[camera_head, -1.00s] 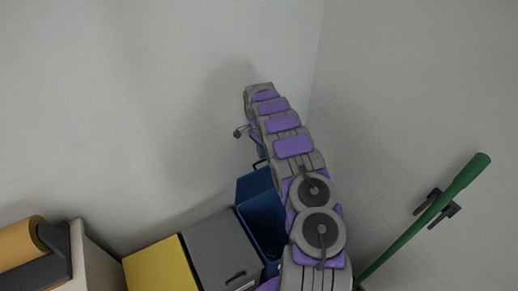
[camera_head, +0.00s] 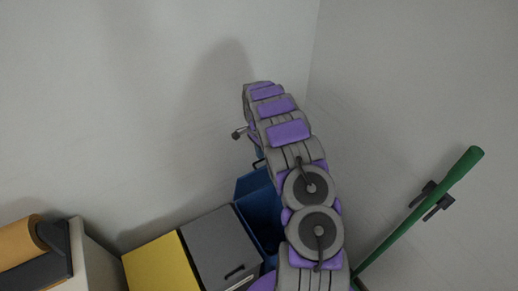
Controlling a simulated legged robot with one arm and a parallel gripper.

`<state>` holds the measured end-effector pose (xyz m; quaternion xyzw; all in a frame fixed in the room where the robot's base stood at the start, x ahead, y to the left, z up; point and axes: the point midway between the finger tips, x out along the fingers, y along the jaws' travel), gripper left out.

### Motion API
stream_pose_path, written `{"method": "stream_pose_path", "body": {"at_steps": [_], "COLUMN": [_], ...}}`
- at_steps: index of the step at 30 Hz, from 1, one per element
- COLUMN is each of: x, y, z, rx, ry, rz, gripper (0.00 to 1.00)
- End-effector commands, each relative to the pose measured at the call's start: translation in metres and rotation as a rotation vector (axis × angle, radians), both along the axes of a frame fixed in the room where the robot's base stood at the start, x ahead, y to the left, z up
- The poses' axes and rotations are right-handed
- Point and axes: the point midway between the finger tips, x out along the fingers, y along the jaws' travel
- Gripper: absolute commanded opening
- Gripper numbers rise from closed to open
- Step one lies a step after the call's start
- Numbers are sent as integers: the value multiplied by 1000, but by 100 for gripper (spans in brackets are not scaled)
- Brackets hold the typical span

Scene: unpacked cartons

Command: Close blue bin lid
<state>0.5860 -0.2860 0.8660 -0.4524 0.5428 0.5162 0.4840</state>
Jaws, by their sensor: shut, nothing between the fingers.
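The blue bin (camera_head: 262,222) stands at the lower middle, right of a grey bin, with its dark inside partly showing. A lighter blue panel, seemingly its lid (camera_head: 252,183), stands raised at the back edge, so the bin looks open. My arm rises in front of the bin's right side and curls over at the top, hiding much of it. My gripper (camera_head: 259,163) shows only as a small dark part behind the arm, just above the raised panel. It is shut and holds nothing; whether it touches the panel is hidden.
A grey bin (camera_head: 218,245) and a yellow bin (camera_head: 160,266) stand left of the blue one, both with covered tops. A white cabinet (camera_head: 92,262) with an orange roll (camera_head: 22,240) is at far left. A green pole (camera_head: 420,212) leans at the right wall. Walls close off the back.

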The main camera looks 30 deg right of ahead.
Motion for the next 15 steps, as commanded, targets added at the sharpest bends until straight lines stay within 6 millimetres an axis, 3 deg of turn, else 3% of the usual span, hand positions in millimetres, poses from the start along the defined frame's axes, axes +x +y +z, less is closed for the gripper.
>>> {"method": "stream_pose_path", "body": {"at_steps": [15], "x": [-34], "y": [-2], "z": [-8], "rx": [2], "ry": [-62], "rz": [0], "gripper": [0]}}
